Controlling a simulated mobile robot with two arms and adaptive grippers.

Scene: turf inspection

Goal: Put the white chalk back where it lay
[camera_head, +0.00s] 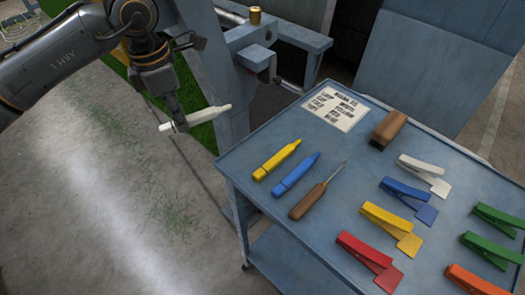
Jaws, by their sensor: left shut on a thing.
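My left gripper (178,120) is shut on the white chalk (205,115), a marker-shaped stick with a narrow tip pointing right. It holds the chalk roughly level, in the air to the left of the blue-grey cart (232,165). In the picture the chalk stands over the concrete floor and a strip of green turf. A yellow chalk (276,160) and a blue chalk (296,175) of like shape lie side by side on the cart top, near its left edge. My right gripper is out of view.
A wooden-handled pointed tool (312,198) lies right of the blue chalk. A printed card (335,107), a brown block (388,128) and several coloured clamps, such as a red one (368,256), occupy the cart. A blue-grey metal frame (228,95) stands behind the chalk.

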